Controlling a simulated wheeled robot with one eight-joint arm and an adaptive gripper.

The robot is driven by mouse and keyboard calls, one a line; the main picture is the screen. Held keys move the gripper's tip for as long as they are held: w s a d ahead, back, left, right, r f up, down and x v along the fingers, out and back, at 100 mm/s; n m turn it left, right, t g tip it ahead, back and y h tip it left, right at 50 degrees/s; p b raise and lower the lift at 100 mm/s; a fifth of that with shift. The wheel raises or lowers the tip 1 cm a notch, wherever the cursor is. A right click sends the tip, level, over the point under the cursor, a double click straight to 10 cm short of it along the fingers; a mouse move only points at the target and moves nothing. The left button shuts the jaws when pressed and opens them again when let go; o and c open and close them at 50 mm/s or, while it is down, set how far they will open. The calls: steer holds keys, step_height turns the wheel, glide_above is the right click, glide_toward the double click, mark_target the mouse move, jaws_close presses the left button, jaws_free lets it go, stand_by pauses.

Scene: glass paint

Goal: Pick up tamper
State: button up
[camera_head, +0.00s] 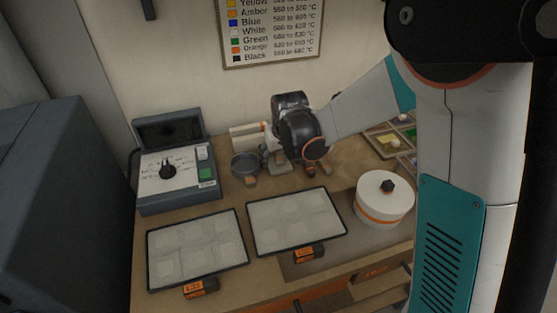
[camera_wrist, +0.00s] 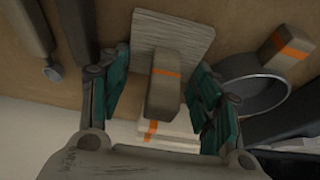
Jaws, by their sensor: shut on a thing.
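The tamper (camera_wrist: 163,95) shows in the wrist view as a grey-brown block-like handle with an orange band, in front of a pale square plate (camera_wrist: 172,32) that looks like its base. My gripper (camera_wrist: 160,95) has its teal-padded fingers on either side of the handle and is shut on it. Exact pad contact is hard to see. In the head view, my gripper (camera_head: 276,155) is low at the back of the bench, right of the dark bowl (camera_head: 245,165). The tamper is mostly hidden there by my wrist, and I cannot tell whether it is off the bench.
The bowl also shows close beside my gripper in the wrist view (camera_wrist: 252,92), with an orange-banded handle (camera_wrist: 292,42) near it. Pale orange-banded blocks (camera_wrist: 160,138) stand behind the tamper. A control box (camera_head: 178,170), two trays (camera_head: 243,232) and a white lidded pot (camera_head: 385,198) occupy the bench.

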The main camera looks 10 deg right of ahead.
step_height(320, 180, up, 20)
steer(key=p, duration=0.6)
steer(key=o, duration=0.5)
steer(key=shift+c, duration=1.4)
steer(key=shift+f, duration=0.1)
